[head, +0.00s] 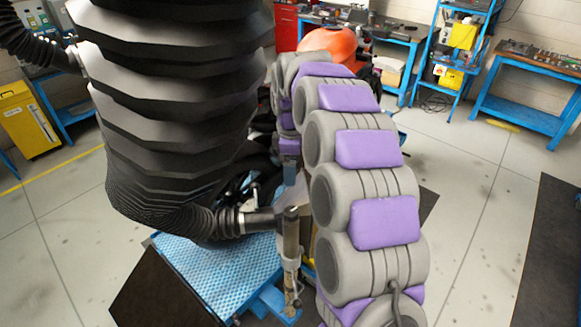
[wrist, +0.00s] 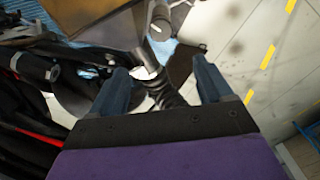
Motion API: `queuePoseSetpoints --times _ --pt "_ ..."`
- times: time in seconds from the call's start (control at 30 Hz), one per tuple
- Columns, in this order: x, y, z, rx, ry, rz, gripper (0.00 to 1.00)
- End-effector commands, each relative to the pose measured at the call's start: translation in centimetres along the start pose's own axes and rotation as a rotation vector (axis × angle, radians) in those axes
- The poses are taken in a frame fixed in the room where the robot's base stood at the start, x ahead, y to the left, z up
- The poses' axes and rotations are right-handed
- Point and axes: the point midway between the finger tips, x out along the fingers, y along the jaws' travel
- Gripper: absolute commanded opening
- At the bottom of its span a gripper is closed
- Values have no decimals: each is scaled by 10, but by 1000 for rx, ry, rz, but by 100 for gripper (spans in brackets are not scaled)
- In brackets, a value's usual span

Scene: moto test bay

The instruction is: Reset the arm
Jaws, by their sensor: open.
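My grey and purple segmented arm rises from the bottom of the head view, arches over at the top and comes down on the far side. My gripper (head: 291,170) hangs at its end, partly hidden behind the arm segments, close to a metal post (head: 291,240). In the wrist view my gripper (wrist: 162,82) shows two dark blue fingers spread apart, with nothing held between them. Beyond the fingers are a metal cylinder (wrist: 160,18) and a black ribbed hose (wrist: 170,97). I cannot tell whether the gripper touches anything.
A large black ribbed body (head: 170,90) fills the left, close to my arm. A blue treaded platform (head: 205,272) lies below. An orange motorcycle (head: 330,44) stands behind. Blue workbenches (head: 525,120) and a yellow cabinet (head: 27,120) are farther off. Floor at right is mostly clear.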

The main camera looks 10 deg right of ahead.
Motion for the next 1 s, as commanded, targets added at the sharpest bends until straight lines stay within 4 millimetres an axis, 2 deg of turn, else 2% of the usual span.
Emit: queuePoseSetpoints --times 0.23,0.37,0.67,0.87,1.0 --pt "0 -2 0 7 1 0 79" --pt "1 -20 4 52 4 -7 79" --pt "10 -111 24 306 -1 -41 79" --pt "27 -178 45 502 -22 -63 79" --pt "45 -226 62 648 -44 -74 79"
